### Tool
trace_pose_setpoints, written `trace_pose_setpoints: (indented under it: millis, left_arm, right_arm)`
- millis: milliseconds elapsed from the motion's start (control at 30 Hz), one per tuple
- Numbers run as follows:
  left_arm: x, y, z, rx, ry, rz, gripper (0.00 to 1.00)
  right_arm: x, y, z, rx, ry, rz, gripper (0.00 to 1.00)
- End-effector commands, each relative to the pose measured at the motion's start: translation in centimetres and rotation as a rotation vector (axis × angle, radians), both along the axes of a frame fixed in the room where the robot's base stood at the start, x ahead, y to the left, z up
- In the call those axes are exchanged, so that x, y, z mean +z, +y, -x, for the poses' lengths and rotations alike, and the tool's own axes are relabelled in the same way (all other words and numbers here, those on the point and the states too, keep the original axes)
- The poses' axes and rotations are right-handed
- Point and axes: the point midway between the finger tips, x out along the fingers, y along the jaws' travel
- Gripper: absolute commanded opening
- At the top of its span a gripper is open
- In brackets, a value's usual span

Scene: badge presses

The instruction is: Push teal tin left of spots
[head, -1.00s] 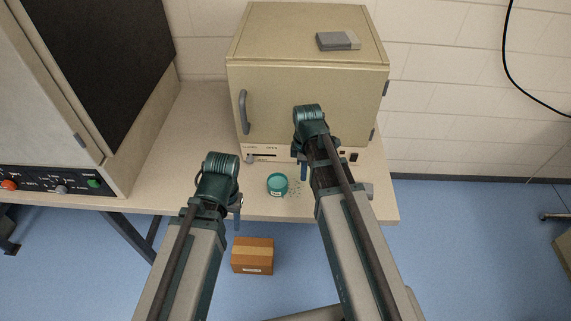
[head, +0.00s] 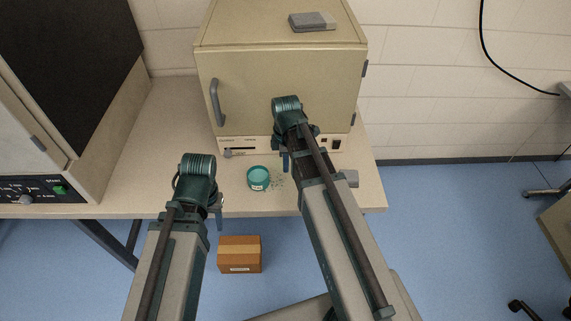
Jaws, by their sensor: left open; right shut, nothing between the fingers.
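The teal tin (head: 258,179) is a small round tin with a pale label on its side. It sits upright on the bench in front of the beige cabinet. A cluster of small greenish spots (head: 278,183) lies on the bench just right of the tin. My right gripper (head: 285,163) is shut and empty, behind and to the right of the tin, near the spots, with a gap from the tin in the picture. My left gripper (head: 219,214) is open and empty at the bench's front edge, left of the tin and apart from it. Both grippers show only partly beneath their wrists.
The beige cabinet (head: 250,90) stands behind the tin, with a grey block (head: 312,22) on top. A large machine (head: 60,140) stands at the left. The bench (head: 150,150) is clear between them. A cardboard box (head: 240,254) is on the floor below.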

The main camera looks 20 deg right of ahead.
Motion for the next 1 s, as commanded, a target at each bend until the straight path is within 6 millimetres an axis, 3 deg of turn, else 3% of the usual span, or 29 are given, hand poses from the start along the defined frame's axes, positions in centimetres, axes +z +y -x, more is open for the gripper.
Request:
trace_pose_setpoints:
  millis: [33,367,433,600,1000]
  left_arm:
    - [-1.5,0.0,0.0,0.0,0.0,0.0,0.5]
    - [-6.1,0.0,0.0,0.0,0.0,0.0,0.5]
    - [-5.2,0.0,0.0,0.0,0.0,0.0,0.5]
    - [-5.1,0.0,0.0,0.0,0.0,0.0,0.5]
    - [-5.1,0.0,0.0,0.0,0.0,0.0,0.5]
  right_arm:
    - [-1.5,0.0,0.0,0.0,0.0,0.0,0.0]
    - [-6.1,0.0,0.0,0.0,0.0,0.0,0.0]
    - [-5.2,1.5,-0.5,0.005,0.0,-0.001,0.0]
    - [-5.1,3.5,-1.1,0.002,-0.001,-0.001,0.0]
    - [-5.1,4.0,-1.2,0.001,-0.001,-0.001,0.0]
